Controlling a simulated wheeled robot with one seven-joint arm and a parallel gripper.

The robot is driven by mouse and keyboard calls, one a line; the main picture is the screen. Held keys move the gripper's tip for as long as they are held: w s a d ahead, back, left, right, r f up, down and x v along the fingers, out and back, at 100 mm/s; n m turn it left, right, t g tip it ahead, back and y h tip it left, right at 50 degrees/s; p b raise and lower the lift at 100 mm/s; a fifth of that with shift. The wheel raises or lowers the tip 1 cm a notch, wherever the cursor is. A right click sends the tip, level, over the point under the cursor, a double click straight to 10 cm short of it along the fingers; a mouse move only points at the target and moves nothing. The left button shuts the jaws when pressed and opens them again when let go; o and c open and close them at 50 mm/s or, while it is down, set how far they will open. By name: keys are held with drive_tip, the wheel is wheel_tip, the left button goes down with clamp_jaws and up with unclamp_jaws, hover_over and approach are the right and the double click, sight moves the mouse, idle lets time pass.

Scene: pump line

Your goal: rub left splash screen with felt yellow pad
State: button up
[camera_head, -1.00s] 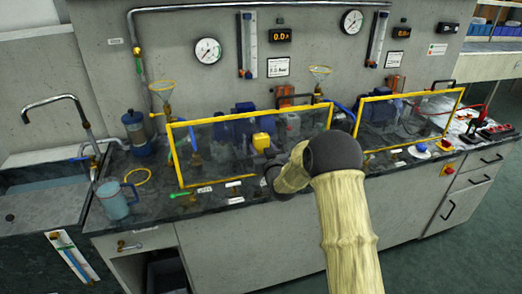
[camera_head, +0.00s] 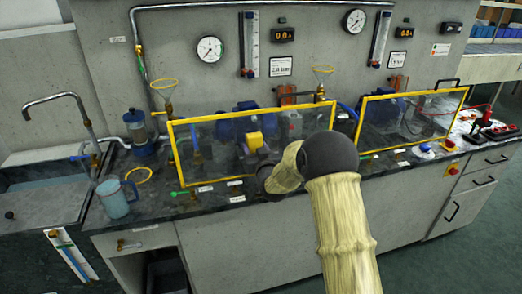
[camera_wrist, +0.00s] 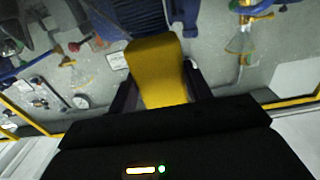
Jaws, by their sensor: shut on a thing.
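The left splash screen (camera_head: 215,118) is a clear panel in a yellow frame, standing upright on the bench. Parts of a yellow frame also show at the lower edges of the wrist view (camera_wrist: 292,102). My gripper (camera_head: 258,152) is in front of the screen's middle and shut on the yellow felt pad (camera_head: 254,141). In the wrist view the pad (camera_wrist: 156,72) sticks out between the two dark fingers. The pad overlaps the clear panel, but I cannot tell whether it touches it. My arm hides the screen's lower right part.
A second yellow-framed screen (camera_head: 415,94) stands to the right. A blue jug (camera_head: 115,198) and a yellow ring (camera_head: 137,175) are at the left by the sink (camera_head: 40,195). Green-handled valves and labels line the front edge. Pumps and funnels stand behind the screen.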

sight(241, 137)
drive_tip(key=shift+s+a+r, duration=0.1)
drive_tip(key=shift+a+r, duration=0.05)
drive_tip(key=shift+a, duration=0.2)
drive_tip(key=shift+a, duration=0.1)
drive_tip(key=shift+s+a+b, duration=0.3)
drive_tip(key=shift+a+b, duration=0.05)
drive_tip(key=shift+a, duration=0.55)
drive_tip(key=shift+s+a+b, duration=0.25)
drive_tip(key=shift+a+b, duration=0.05)
drive_tip(key=shift+a, duration=0.55)
drive_tip(key=shift+d, duration=0.1)
drive_tip(key=shift+w+r+p, duration=0.1)
drive_tip(key=shift+r+p, duration=0.55)
drive_tip(key=shift+r, duration=0.8)
